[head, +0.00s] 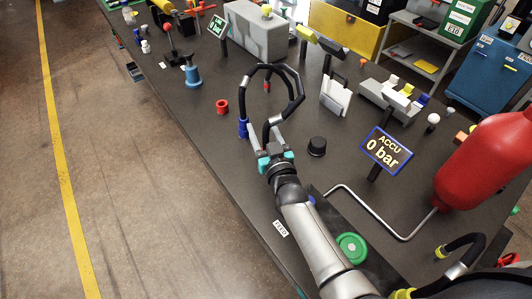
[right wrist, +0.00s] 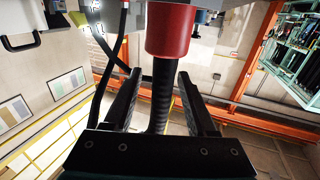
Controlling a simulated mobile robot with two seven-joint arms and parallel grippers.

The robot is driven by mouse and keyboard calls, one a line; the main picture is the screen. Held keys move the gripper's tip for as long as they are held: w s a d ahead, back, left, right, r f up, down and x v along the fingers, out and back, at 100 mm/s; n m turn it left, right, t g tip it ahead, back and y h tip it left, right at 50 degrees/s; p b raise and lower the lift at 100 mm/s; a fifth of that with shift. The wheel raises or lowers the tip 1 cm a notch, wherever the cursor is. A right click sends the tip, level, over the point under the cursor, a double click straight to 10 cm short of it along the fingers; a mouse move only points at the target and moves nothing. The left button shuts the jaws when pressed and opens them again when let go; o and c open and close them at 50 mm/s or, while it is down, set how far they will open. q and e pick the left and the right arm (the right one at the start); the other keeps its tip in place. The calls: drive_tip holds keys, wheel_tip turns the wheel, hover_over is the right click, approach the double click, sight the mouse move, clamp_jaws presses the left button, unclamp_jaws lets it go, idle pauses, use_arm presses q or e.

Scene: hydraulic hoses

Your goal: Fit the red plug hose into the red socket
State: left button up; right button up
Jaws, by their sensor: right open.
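The red plug (head: 267,86) is on the end of a black looped hose (head: 292,84) in the head view. In the right wrist view the red plug (right wrist: 170,28) shows large beyond my fingers, with its black hose (right wrist: 162,95) running between them. My right gripper (head: 273,147) is open, its two fingers on either side of the hose in the right wrist view (right wrist: 160,95); I cannot tell if they touch it. The red socket (head: 222,106), a short ring, sits on the dark table, left of the plug. My left gripper is out of view.
A black cylinder (head: 317,146), an ACCU display (head: 386,152) and a red tank (head: 488,165) stand to the right. A blue fitting (head: 192,76) stands behind the socket.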

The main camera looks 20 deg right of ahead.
clamp_jaws()
idle(1.3)
